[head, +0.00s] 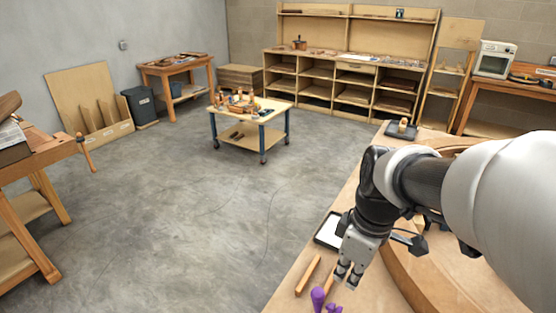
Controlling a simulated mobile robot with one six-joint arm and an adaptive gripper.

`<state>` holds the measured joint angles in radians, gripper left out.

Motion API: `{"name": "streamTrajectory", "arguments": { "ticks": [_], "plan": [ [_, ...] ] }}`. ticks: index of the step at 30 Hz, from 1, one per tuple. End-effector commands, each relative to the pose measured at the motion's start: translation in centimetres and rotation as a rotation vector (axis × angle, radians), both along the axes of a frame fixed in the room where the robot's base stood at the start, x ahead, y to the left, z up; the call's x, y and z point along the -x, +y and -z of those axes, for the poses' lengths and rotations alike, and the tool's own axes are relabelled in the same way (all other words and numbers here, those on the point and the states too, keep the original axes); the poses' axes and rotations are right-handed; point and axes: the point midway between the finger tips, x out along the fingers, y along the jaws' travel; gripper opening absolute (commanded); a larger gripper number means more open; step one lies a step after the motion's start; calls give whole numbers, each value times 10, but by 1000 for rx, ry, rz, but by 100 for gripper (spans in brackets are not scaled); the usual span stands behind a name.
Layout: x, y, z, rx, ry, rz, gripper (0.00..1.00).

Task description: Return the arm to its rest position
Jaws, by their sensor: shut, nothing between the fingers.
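My arm reaches in from the right over a wooden bench (287,298). My gripper (347,278) points down near the bench's left edge. Its fingers are together with nothing between them. Just below and left of the fingertips are a purple object (318,298) and a wooden stick (308,275). I cannot tell how far above the bench top the fingertips are.
A black-edged tablet-like item (329,231) lies behind my gripper. A large curved wooden form (415,285) lies on the bench under my arm. A wheeled cart (283,104) with tools stands mid-room. The concrete floor (170,215) left of the bench is clear.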

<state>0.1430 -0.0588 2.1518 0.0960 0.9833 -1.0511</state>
Motion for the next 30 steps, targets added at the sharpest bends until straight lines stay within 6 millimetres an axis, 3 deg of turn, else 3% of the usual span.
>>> {"name": "streamTrajectory", "arguments": {
  "ticks": [7, 15, 21, 30],
  "plan": [
    [53, 16, -34, -8, -122, 335, 0],
    [110, 26, -44, -99, -250, 730, 0],
    [124, 27, -42, -138, -281, 845, 0],
    [124, 27, -42, -140, -280, 851, 0]
  ]
}}
